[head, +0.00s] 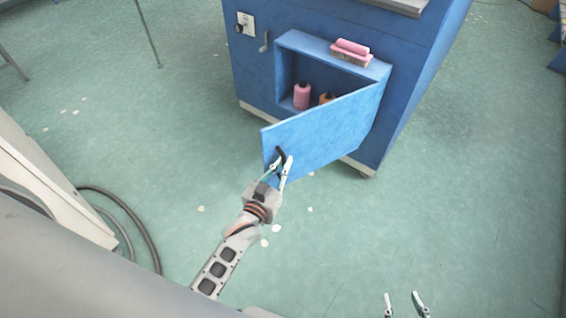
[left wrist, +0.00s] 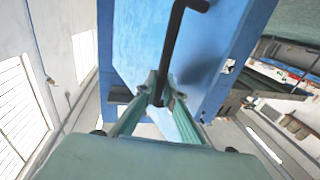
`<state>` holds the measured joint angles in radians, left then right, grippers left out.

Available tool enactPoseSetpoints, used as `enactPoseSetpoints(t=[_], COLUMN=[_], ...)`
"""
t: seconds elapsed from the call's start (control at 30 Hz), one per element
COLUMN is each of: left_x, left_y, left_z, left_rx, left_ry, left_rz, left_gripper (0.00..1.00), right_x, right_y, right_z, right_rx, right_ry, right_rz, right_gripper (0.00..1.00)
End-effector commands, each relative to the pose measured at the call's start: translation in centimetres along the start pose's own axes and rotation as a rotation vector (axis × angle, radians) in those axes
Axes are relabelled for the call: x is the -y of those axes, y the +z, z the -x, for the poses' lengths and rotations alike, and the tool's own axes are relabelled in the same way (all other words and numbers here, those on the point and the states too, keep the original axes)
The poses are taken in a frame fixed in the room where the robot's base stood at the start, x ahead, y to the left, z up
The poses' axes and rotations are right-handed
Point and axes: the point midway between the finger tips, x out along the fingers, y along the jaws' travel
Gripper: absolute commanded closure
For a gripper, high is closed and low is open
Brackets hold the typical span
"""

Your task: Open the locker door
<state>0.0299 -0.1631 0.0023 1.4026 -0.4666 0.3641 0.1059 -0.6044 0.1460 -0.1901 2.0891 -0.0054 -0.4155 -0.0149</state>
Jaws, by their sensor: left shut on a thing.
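The blue locker door (head: 325,130) stands open, swung out from the right side of the blue cabinet's locker compartment. Its black handle (head: 281,154) is near the door's free edge. My left gripper (head: 280,163) is at that handle. In the left wrist view the handle (left wrist: 174,45) is a black bent bar, and the fingers of my left gripper (left wrist: 160,98) are closed around its lower end. The blue door (left wrist: 140,50) fills the middle of that view. My right gripper (head: 406,304) shows only its fingertips, spread apart and empty, at the bottom edge of the head view.
Inside the locker are a pink bottle (head: 302,95) and an orange bottle (head: 327,98). A dark hose (head: 135,220) lies on the floor at left. The green floor (head: 450,200) on the right is clear.

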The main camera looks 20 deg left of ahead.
Motion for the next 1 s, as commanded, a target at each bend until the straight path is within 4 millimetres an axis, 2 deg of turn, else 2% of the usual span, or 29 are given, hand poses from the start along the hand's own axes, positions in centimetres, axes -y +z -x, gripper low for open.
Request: enactPoseSetpoints(t=[0.07, 0.1, 0.13, 0.43, 0.57, 0.67, 1.0], left_x=[-0.1, -0.1, -0.1, -0.1, 0.0, 0.0, -0.1], left_y=[0.0, 0.0, 0.0, 0.0, 0.1, 0.1, 0.1], left_z=[0.0, 0.0, 0.0, 0.0, 0.6, 1.9, 8.6], left_rx=[0.001, 0.001, 0.001, 0.0, 0.001, 0.003, 0.003], left_ry=[0.002, 0.002, 0.002, 0.001, 0.001, 0.001, 0.002], left_rz=[-0.002, -0.001, -0.001, 0.0, -0.001, -0.001, 0.0], left_gripper=[1.0, 0.81, 0.75, 0.75, 0.75, 0.75, 0.75], right_x=[0.1, 0.1, 0.1, 0.2, 0.2, 0.2, 0.1], right_y=[0.1, 0.1, 0.1, 0.3, 0.3, 0.3, 0.3], right_z=[0.0, 0.0, 0.1, 0.1, 0.0, 0.0, 0.0], right_rx=[0.001, 0.002, 0.002, 0.006, 0.005, 0.005, 0.005], right_ry=[0.0, -0.001, -0.001, -0.003, -0.003, -0.002, -0.002], right_rz=[-0.001, -0.002, -0.002, -0.004, -0.003, -0.002, -0.002], right_gripper=[0.6, 0.6, 0.6, 0.6, 0.6, 0.6, 0.6])
